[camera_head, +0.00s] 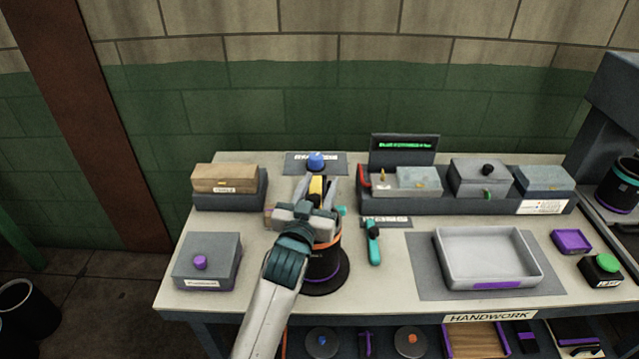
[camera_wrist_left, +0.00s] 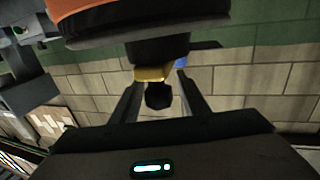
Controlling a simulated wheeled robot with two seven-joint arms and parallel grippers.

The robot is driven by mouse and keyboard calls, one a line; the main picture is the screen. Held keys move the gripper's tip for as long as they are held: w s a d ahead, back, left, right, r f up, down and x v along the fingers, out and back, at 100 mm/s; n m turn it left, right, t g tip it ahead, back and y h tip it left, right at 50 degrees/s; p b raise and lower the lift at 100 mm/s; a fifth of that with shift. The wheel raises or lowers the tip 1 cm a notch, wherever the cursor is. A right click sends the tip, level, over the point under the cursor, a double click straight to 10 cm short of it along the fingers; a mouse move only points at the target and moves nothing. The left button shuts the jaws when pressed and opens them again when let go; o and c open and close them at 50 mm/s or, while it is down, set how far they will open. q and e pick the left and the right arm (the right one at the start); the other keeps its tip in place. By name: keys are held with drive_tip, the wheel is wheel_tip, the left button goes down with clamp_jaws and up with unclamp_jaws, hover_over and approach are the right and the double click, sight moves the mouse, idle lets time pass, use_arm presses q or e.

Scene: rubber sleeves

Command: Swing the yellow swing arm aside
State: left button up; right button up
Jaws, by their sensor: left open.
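The yellow swing arm (camera_head: 317,186) shows between the fingers of my left gripper (camera_head: 316,188) in the head view. In the left wrist view its yellow part (camera_wrist_left: 150,73) lies just beyond a dark knob (camera_wrist_left: 158,97). The left gripper's two fingers (camera_wrist_left: 160,82) stand open, one on each side of the knob, with gaps visible. The swing arm belongs with a black round fixture (camera_head: 323,265) with orange and purple bands, partly hidden by my left arm. My right gripper is not in view.
A blue knob (camera_head: 316,160) stands behind the gripper. A teal-handled tool (camera_head: 374,245) lies just right of the fixture. A grey box with a purple knob (camera_head: 207,262) is at left. A grey tray (camera_head: 488,283) and boxes on a dark rack (camera_head: 400,206) are at right.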

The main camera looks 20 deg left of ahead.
use_arm(q)
drive_tip(key=shift+c, duration=0.2)
clamp_jaws()
